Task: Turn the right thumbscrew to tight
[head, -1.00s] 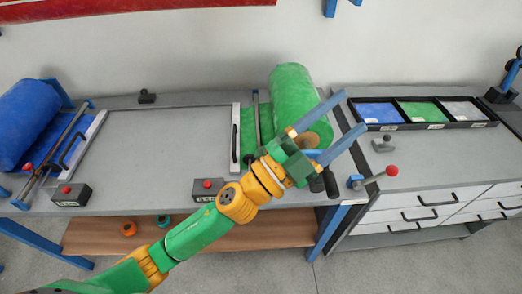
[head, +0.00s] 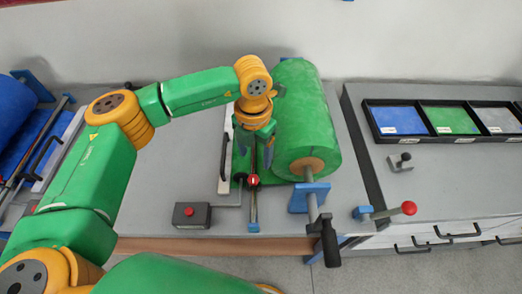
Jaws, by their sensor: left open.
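A small grey bracket with a black knob (head: 402,158) stands on the right-hand counter, in front of the tray of coloured sheets. A second small black knob (head: 240,178) sits by the metal rail, left of the green roll. I cannot tell for sure which is the right thumbscrew, nor how tight either is. My left gripper (head: 256,152) points down over the rail at the roll's left side. It is open, its fingers apart above the rail, with nothing visible between them. It is beyond the knob by the rail and well left of the bracket. My right gripper is not in view.
The green roll (head: 304,120) lies close right of my gripper, its black crank handle (head: 329,240) at the front. A red-button box (head: 190,214) and red-ended lever (head: 390,211) stand along the front edge. The grey table (head: 175,160) left of the gripper is mostly clear.

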